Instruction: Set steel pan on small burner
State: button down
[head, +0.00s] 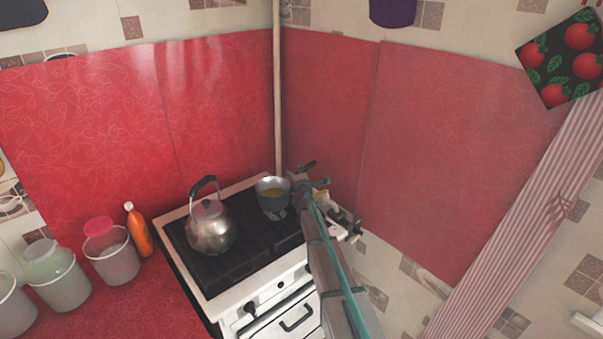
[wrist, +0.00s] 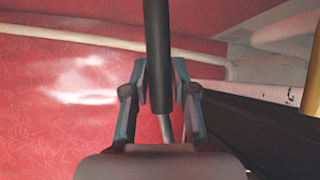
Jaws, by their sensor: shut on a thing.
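My gripper (head: 306,183) is just right of the pan. In the wrist view its teal fingers (wrist: 160,98) are shut on a dark handle (wrist: 159,50) with a steel shank, which I take to be the pan's. The pan's bowl is out of sight there. The small burner is not clearly visible; small grey parts show below the pan.
A steel kettle (head: 210,232) stands on the left of the stove. An orange bottle (head: 138,230) and several jars line the red counter at left. Red wall panels (head: 325,120) and a vertical pipe (head: 277,100) close off the corner behind the stove.

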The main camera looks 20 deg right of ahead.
jog(key=shift+f, duration=0.4)
jog(key=c, duration=0.9)
grip_release()
jog(key=shift+o, duration=0.2)
jog(key=shift+s+f, duration=0.1)
